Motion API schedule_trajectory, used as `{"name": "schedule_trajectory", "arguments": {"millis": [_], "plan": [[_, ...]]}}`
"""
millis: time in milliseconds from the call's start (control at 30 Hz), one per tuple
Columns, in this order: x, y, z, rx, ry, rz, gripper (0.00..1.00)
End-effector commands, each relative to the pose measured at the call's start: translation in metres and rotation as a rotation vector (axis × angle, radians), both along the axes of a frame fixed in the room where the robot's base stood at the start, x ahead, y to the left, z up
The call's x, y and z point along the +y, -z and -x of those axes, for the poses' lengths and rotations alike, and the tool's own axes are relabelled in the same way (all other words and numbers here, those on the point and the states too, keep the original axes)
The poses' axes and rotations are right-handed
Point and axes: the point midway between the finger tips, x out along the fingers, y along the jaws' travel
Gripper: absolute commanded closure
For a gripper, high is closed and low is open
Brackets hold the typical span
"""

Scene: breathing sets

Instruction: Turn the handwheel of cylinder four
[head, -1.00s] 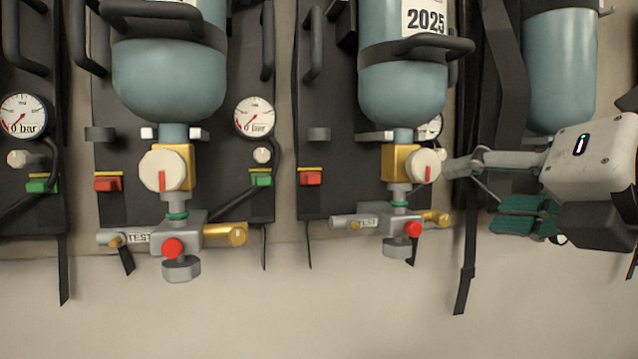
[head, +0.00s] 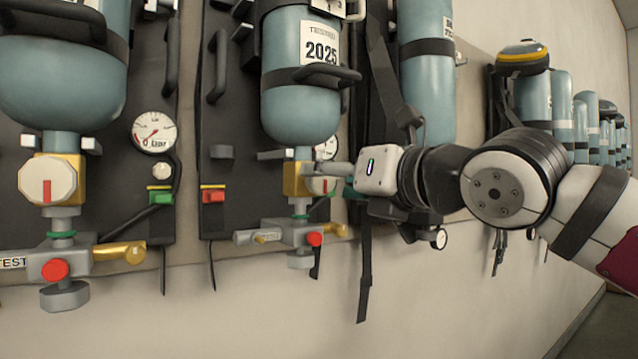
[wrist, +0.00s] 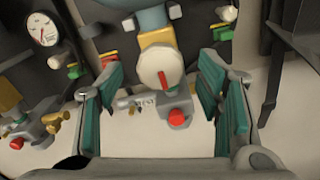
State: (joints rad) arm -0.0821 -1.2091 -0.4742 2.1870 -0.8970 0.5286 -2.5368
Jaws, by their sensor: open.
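A blue-grey cylinder labelled 2025 (head: 302,92) hangs valve-down on a dark backplate; I cannot read a number four on it. Its brass valve block (head: 294,180) carries a round white handwheel with a red mark (head: 321,186), partly covered by my gripper (head: 340,171) in the head view. In the wrist view the white handwheel (wrist: 160,68) faces me, its red bar near upright. My gripper (wrist: 160,68) is open, with teal-padded fingers apart on the left and right of the handwheel. No contact shows; the exact depth is hard to tell.
A second cylinder's handwheel (head: 47,180) and a gauge (head: 154,132) are at left. Below the valve are a grey manifold (head: 290,234) and a red knob (head: 314,239). Straps (head: 365,260) hang close to my gripper. More cylinders (head: 567,107) line the wall at right.

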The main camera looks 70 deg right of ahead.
Motion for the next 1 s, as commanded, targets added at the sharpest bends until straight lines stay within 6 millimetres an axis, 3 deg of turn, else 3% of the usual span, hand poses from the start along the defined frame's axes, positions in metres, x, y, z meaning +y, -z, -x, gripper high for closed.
{"name": "schedule_trajectory", "arguments": {"millis": [233,667,900,1000], "plan": [[-0.016,0.001,-0.027,0.002,0.001,0.001,0.4],[-0.02,0.0,-0.033,-0.001,0.0,0.001,0.4],[-0.02,0.0,-0.033,-0.001,0.0,0.001,0.89],[-0.02,0.0,-0.033,-0.001,0.0,0.001,0.89]]}}
